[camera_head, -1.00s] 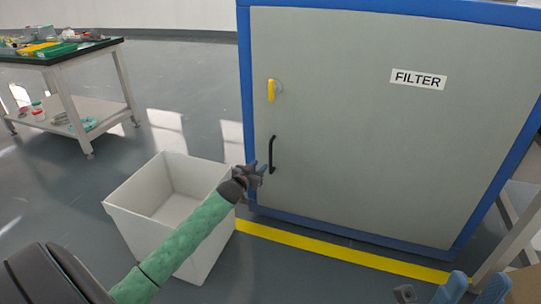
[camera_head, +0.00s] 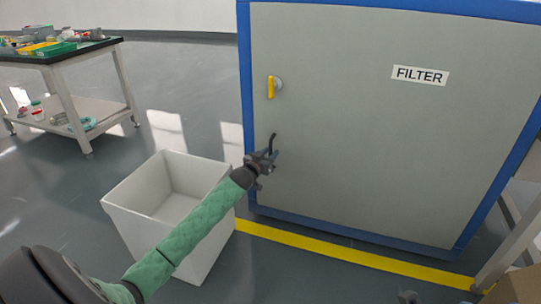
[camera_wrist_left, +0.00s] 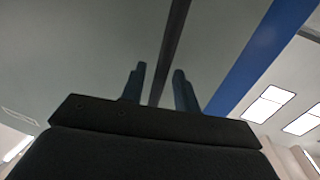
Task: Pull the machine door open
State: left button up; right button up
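The machine door (camera_head: 350,130) is a large grey panel in a blue frame, labelled FILTER, and looks shut in the head view. Its black bar handle (camera_head: 272,142) is on the left side, below a yellow latch (camera_head: 271,88). My left gripper (camera_head: 270,156) is at the handle and hides its lower part. In the left wrist view its two fingers (camera_wrist_left: 158,88) are apart, with the dark handle bar (camera_wrist_left: 174,45) running up between them. Contact with the bar cannot be made out.
An open white bin (camera_head: 150,215) stands on the floor left of the door, under my left arm. A yellow floor stripe (camera_head: 330,252) runs along the machine's base. A workbench (camera_head: 60,58) stands at the back left. A table frame (camera_head: 515,240) is at the right.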

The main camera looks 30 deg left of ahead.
pick_arm(q)
jog(key=shift+w, duration=0.45)
grip_shut()
